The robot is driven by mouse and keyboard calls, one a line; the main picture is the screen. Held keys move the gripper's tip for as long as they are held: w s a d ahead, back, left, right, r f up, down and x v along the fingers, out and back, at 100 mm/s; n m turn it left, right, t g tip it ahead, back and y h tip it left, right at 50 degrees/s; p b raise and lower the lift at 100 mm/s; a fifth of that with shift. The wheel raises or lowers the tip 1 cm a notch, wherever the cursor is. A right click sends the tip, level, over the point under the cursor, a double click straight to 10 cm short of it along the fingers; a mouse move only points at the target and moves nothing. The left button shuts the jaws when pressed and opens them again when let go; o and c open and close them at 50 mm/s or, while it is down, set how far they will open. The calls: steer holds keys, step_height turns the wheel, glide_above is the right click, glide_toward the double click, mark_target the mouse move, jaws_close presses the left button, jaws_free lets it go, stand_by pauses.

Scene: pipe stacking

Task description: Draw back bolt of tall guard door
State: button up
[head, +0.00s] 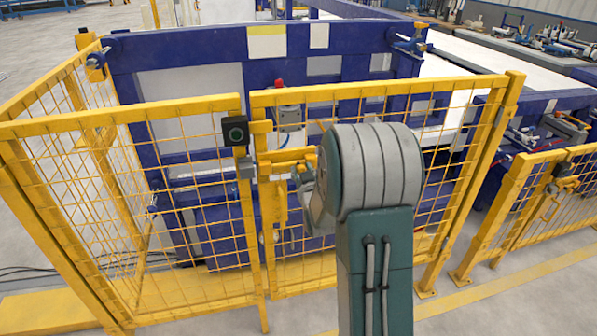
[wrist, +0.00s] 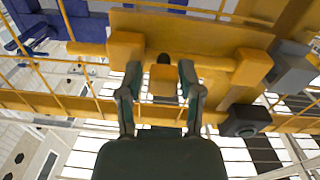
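The tall guard door (head: 380,92) is a yellow mesh panel and looks closed against the fixed panel on its left. Its yellow bolt (head: 285,157) lies horizontally at the door's left edge, near a grey keeper block (head: 246,168). In the wrist view the keeper (wrist: 292,66) is at the right. My gripper (wrist: 160,68) is open, with its fingers on either side of the yellow bolt handle (wrist: 164,86). A gap shows at the left finger; contact at the right finger is unclear. In the head view my arm partly hides the gripper (head: 304,180).
A black box with a round button (head: 236,130) is mounted on the fixed panel (head: 120,113), close to the bolt. Blue machine framing (head: 180,55) stands behind the fence. A lower yellow gate (head: 555,200) is at the right. Grey floor is open in front.

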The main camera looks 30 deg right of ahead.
steer(key=shift+o, duration=0.3)
steer(key=shift+d, duration=0.2)
steer(key=v, duration=1.2)
steer(key=s+a+r+g+y, duration=0.3)
steer(key=a+r+g, duration=0.2)
steer(key=a, duration=0.5)
steer(key=s+a+r+n+g+y, duration=0.1)
steer(key=s+a+g, duration=0.2)
steer(key=s, duration=0.6)
steer(key=s+a+r+g+y, duration=0.1)
steer(key=s+a+g, duration=0.2)
steer(key=s+a, duration=0.3)
steer(key=s, duration=0.3)
steer(key=shift+r+n+g+y, duration=0.3)
steer(key=shift+r+n, duration=0.05)
steer(key=shift+n, duration=0.05)
